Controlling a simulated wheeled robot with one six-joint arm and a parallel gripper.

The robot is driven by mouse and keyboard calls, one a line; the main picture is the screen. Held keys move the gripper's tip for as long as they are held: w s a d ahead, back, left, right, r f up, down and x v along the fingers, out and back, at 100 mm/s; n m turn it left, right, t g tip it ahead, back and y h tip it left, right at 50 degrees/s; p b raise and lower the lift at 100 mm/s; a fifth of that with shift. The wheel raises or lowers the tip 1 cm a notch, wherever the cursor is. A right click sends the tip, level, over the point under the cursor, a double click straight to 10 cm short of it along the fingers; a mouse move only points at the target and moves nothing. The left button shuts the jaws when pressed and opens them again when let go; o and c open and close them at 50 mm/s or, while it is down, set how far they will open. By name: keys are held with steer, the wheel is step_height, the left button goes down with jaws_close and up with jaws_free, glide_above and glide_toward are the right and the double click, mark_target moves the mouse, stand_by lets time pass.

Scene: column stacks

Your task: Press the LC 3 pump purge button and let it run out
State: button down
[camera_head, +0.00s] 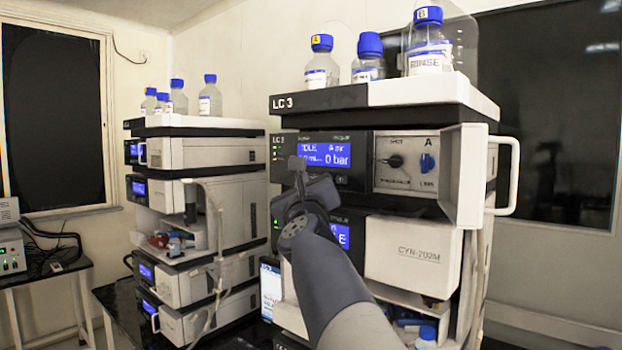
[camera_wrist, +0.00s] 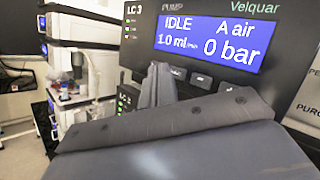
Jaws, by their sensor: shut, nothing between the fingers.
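The LC 3 stack (camera_head: 320,101) stands in the middle of the head view. Its pump display (camera_head: 340,155) is lit blue. In the wrist view the display (camera_wrist: 208,40) reads IDLE, 1.0 ml/min, A air and 0 bar. Below it is a row of small dark buttons (camera_wrist: 201,79); their labels are too small to read, and my gripper covers part of the panel. My gripper (camera_head: 297,163) is shut and empty, in front of the left part of the pump panel. Its fingertips (camera_wrist: 161,75) show below and left of the display. I cannot tell whether they touch the panel.
A white door (camera_head: 464,176) stands open at the panel's right side. A black knob (camera_head: 396,160) and a blue knob (camera_head: 427,163) sit right of the display. Capped bottles (camera_head: 322,68) stand on top. A second instrument stack (camera_head: 205,153) stands at left.

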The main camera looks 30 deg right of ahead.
steer(key=shift+d, duration=0.15)
steer(key=shift+w+d+b, duration=0.1)
steer(key=shift+d+b, duration=0.15)
steer(key=shift+b, duration=0.05)
steer(key=shift+w+d, duration=0.15)
steer(key=shift+d, duration=0.25)
stand_by(0.7)
stand_by(0.4)
steer(key=shift+s+a, duration=0.25)
steer(key=shift+a, duration=0.55)
steer(key=a+p, duration=0.1)
steer(key=s+a, duration=0.1)
steer(key=a, duration=0.1)
steer(key=a+p, duration=0.1)
steer(key=shift+s+a+p, duration=0.3)
steer(key=shift+s+a, duration=0.05)
steer(key=shift+s, duration=0.05)
